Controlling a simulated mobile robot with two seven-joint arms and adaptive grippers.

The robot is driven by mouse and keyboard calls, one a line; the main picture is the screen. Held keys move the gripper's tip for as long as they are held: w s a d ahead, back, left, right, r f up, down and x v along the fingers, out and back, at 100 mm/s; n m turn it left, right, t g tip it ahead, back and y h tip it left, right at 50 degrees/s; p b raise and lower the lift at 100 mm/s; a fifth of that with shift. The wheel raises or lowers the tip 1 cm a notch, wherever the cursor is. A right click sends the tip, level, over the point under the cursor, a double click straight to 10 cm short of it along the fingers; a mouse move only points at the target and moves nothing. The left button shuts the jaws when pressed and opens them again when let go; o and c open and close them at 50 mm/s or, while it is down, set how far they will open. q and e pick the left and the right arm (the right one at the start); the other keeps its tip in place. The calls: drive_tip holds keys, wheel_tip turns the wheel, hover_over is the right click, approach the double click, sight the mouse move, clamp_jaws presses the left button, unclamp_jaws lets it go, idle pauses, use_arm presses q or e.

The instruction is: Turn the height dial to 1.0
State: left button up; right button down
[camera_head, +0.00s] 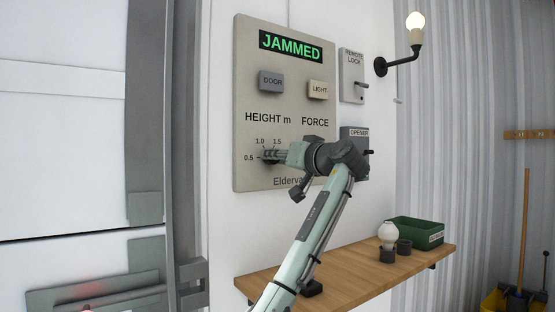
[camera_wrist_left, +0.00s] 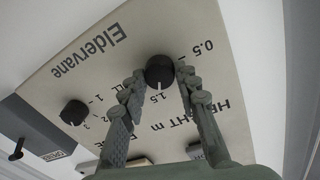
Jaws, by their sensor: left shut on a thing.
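The control panel (camera_head: 247,100) shows a green "JAMMED" display (camera_head: 290,47). The height dial (camera_wrist_left: 160,71) is a round black knob with a white pointer line. In the left wrist view the line points down, close to the 1.5 mark (camera_wrist_left: 160,97); the 0.5 mark (camera_wrist_left: 202,47) is to the right. The 1.0 mark (camera_head: 260,141) shows in the head view and is hidden behind a finger in the wrist view. My left gripper (camera_head: 274,155) is shut on the height dial, one finger on each side, and mostly hides it in the head view. My right gripper is not in view.
The force dial (camera_wrist_left: 73,112) is beside the height dial. DOOR (camera_head: 271,81) and LIGHT (camera_head: 318,89) buttons are above. A wooden shelf (camera_head: 340,278) below carries a bulb (camera_head: 388,232) and a green bin (camera_head: 412,232). A wall lamp (camera_head: 400,60) is right of the panel.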

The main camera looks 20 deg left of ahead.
use_arm(q)
drive_tip(key=shift+f+n+y+b, duration=0.15)
drive_tip(key=shift+n+b, duration=0.7)
drive_tip(key=shift+n, duration=2)
drive_tip(key=shift+r+n+y+b, duration=0.15)
drive_tip(key=shift+n+b, duration=0.7)
drive_tip(key=shift+n, duration=2)
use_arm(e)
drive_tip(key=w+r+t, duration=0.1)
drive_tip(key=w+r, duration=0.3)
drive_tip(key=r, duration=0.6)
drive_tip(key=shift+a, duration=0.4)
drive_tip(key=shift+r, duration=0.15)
use_arm(q)
drive_tip(key=o, duration=1.2)
drive_tip(key=shift+c, duration=0.2)
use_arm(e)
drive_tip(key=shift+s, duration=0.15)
use_arm(q)
drive_tip(key=shift+s, duration=0.1)
